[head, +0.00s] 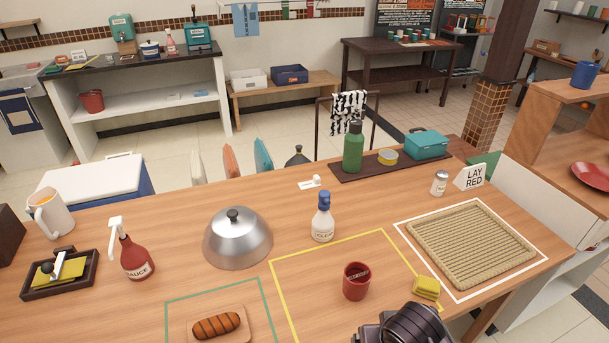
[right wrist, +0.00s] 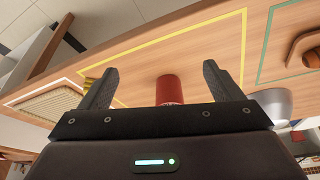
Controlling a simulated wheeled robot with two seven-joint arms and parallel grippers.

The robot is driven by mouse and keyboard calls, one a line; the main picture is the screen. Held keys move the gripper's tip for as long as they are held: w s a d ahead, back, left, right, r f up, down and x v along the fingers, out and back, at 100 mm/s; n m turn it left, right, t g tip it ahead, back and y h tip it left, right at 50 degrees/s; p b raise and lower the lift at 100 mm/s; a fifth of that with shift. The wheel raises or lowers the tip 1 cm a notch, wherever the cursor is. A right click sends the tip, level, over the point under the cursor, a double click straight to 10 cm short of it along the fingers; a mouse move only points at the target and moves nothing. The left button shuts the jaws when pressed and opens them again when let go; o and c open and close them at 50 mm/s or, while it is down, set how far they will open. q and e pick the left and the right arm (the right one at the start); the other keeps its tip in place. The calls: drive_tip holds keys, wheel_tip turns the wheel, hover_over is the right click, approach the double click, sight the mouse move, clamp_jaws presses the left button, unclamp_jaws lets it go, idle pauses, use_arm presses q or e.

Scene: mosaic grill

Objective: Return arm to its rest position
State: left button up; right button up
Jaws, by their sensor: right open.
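My right arm shows at the bottom of the head view, where its fingers cannot be made out. In the right wrist view my right gripper (right wrist: 161,72) is open, with its two dark fingers wide apart. A red cup (head: 356,281) stands upright inside the yellow outline on the wooden table (head: 185,262). The cup also shows in the right wrist view (right wrist: 169,90), seen between the fingers and partly hidden by the gripper body. I cannot tell how far it is from them. My left gripper is in neither view.
A yellow sponge (head: 427,287) lies near my right arm, beside the woven mat (head: 470,245) in the white outline. A spray bottle (head: 322,220), a metal dome (head: 238,240) and a red sauce bottle (head: 137,260) stand further left. A grilled sausage (head: 216,325) lies on a board in front.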

drive_tip(key=s+d+r+n, duration=0.15)
drive_tip(key=s+d, duration=0.25)
drive_tip(key=s, duration=0.4)
wheel_tip(320, 180, down, 32)
drive_tip(key=s+g, duration=0.2)
drive_tip(key=s, duration=0.1)
drive_tip(key=s+d+f, duration=0.2)
drive_tip(key=s+f, duration=0.6)
drive_tip(key=s, duration=0.1)
drive_tip(key=s+d+f+g, duration=0.1)
drive_tip(key=s+d+f, duration=0.1)
drive_tip(key=s+f, duration=0.6)
drive_tip(key=shift+s+f+n, duration=0.25)
drive_tip(key=shift+s+n, duration=0.1)
drive_tip(key=shift+s, duration=0.2)
